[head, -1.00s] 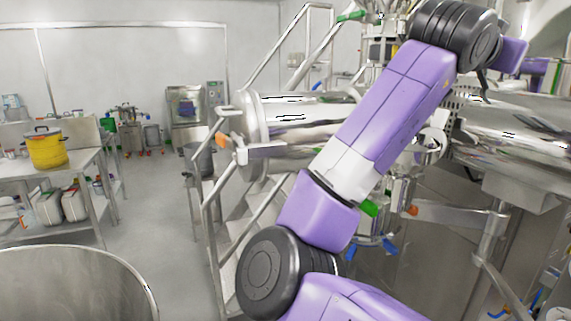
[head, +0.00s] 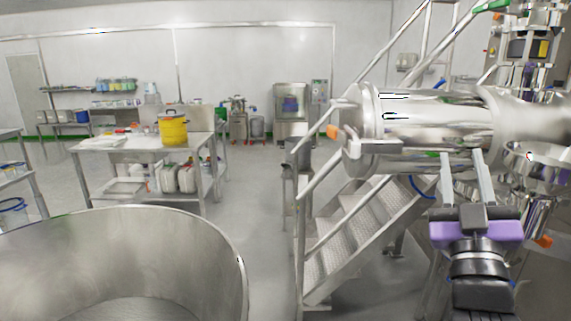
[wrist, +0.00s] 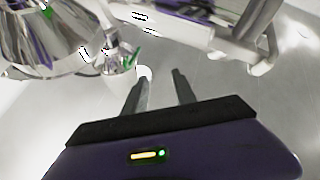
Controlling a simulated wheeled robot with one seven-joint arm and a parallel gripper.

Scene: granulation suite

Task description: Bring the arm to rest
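My gripper (head: 453,158) is at the right of the head view, its purple and black body low and its two grey fingers pointing up and away. The fingers stand apart with nothing between them. In the wrist view my gripper (wrist: 159,78) also shows two separate fingers above the dark body, with blurred floor and metal equipment beyond. In the head view the fingertips overlap the underside of a shiny steel cylinder (head: 425,118); I cannot tell the gap between them.
Metal stairs with railings (head: 350,235) stand left of my gripper. A large open steel vessel (head: 200,225) fills the lower left. A steel table (head: 100,143) with a yellow container (head: 173,131) stands farther back. Open floor (head: 262,210) lies between table and stairs.

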